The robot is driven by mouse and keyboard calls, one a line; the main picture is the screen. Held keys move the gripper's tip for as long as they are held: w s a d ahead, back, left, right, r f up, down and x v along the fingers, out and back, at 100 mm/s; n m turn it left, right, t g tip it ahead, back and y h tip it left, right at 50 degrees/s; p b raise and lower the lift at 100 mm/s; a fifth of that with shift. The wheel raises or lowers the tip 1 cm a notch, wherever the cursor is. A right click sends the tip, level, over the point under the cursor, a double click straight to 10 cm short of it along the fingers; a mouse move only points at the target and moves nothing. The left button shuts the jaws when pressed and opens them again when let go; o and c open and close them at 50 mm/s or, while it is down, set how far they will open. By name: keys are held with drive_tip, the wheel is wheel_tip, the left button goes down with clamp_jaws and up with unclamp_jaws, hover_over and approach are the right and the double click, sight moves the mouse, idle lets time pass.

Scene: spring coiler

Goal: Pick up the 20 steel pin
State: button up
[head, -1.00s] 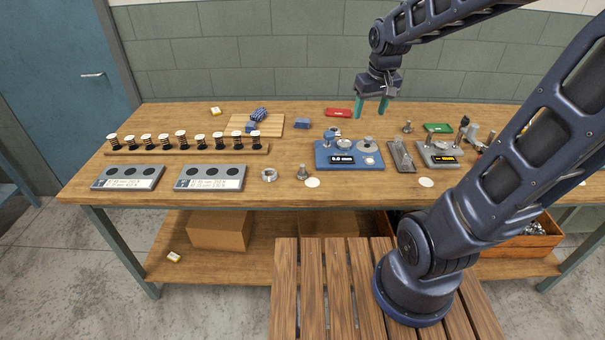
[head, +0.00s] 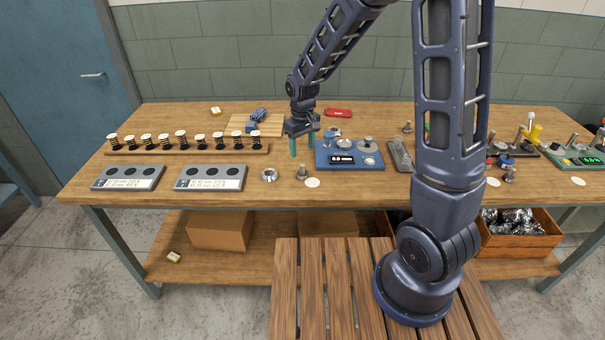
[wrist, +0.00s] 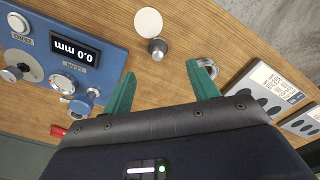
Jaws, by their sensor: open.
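A short steel pin with a wider base (head: 302,173) stands on the bench beside a white disc. It also shows in the wrist view (wrist: 157,48), just beyond the gap between my fingertips. Similar steel pins stand at the back (head: 407,127) and at the right (head: 510,175); no size mark is readable on any, so I cannot tell which is the 20. My gripper (head: 303,152) is open and empty, its green fingers pointing down above the bench, behind the near pin. It also shows in the wrist view (wrist: 161,69).
A blue gauge (head: 349,160) reading 0.0 mm stands just right of my gripper. A steel ring (head: 269,175) lies left of the near pin, a white disc (head: 312,183) right of it. A rack of springs (head: 187,151) and grey hole blocks (head: 210,184) are at left.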

sight(302, 165)
drive_tip(key=shift+a+f, duration=0.2)
drive_tip(key=shift+f, duration=0.15)
wheel_tip(302, 165, down, 5)
drive_tip(key=shift+f, duration=0.1)
drive_tip(key=shift+w+d+f, duration=0.1)
drive_tip(key=shift+w+f, duration=0.1)
drive_tip(key=shift+f, duration=1.15)
drive_tip(key=shift+w+d+f, duration=0.1)
drive_tip(key=shift+w+f, duration=0.1)
drive_tip(key=shift+f, duration=1.1)
drive_tip(key=c, duration=1.1)
drive_tip(key=shift+r, duration=0.1)
drive_tip(key=shift+c, duration=0.2)
